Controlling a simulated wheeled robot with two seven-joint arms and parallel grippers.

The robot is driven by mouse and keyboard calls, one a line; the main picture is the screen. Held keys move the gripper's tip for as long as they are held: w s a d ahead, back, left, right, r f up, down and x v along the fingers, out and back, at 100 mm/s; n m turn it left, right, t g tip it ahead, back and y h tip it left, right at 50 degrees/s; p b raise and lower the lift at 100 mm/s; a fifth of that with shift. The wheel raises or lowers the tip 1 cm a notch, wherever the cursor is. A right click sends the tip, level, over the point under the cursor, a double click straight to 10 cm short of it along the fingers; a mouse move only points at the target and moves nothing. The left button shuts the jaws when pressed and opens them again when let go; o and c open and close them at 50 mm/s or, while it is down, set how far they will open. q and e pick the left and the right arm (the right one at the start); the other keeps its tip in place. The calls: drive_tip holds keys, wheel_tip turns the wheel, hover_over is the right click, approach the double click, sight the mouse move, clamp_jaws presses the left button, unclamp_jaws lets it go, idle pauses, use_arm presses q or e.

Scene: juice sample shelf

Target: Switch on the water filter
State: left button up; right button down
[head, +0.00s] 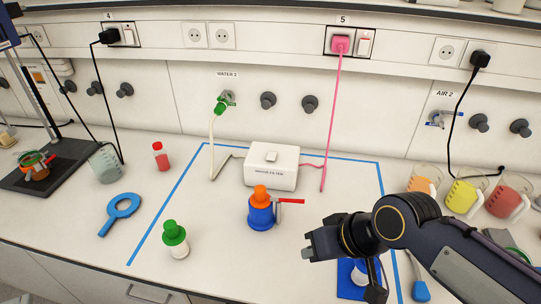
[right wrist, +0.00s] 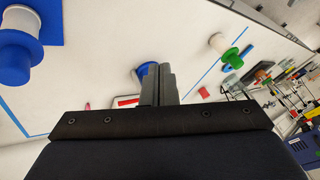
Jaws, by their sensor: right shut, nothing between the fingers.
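The water filter (head: 271,178) is a white box with dark lettering on its front, standing inside a blue tape outline on the bench. A small light button or switch (head: 271,157) sits on its top. A pink cord (head: 333,120) runs from the filter's right side up to a pink plug (head: 340,44) in the outlet marked 5, beside a rocker switch (head: 364,46). My right gripper (head: 308,247) is shut and empty, in front of and right of the filter, apart from it. Its closed fingers also show in the right wrist view (right wrist: 158,84). My left gripper is out of view.
A green-capped bottle (head: 174,239) is front left. A pale hose (head: 212,150) runs from the green-handled tap (head: 221,107). Colored beakers (head: 465,194) stand right.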

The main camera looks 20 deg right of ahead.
drive_tip(key=w+d+r+m+h+b, duration=0.1)
drive_tip(key=w+r+h+b, duration=0.1)
drive_tip(key=w, duration=0.8)
drive_tip(key=w+d+r+m+h+b, duration=0.2)
drive_tip(key=w+b, duration=0.3)
drive_tip(key=w, duration=0.6)
drive_tip(key=w+d+r+m+h+b, duration=0.1)
drive_tip(key=w+r+m+h+b, duration=0.1)
drive_tip(key=w, duration=0.9)
drive_tip(key=shift+d+r+h+b, duration=0.25)
drive_tip(key=shift+d+h+b, duration=0.05)
drive_tip(key=shift+h+b, duration=0.6)
drive_tip(key=shift+w, duration=0.1)
hover_over(271, 156)
drive_tip(key=s+a, duration=0.1)
drive_tip(key=s, duration=0.1)
wheel_tip(271, 156, down, 8)
drive_tip(key=shift+w+r, duration=0.1)
wheel_tip(271, 156, down, 3)
drive_tip(key=shift+r, duration=0.15)
drive_tip(key=shift+a+f, duration=0.15)
drive_tip(key=shift+f, duration=0.65)
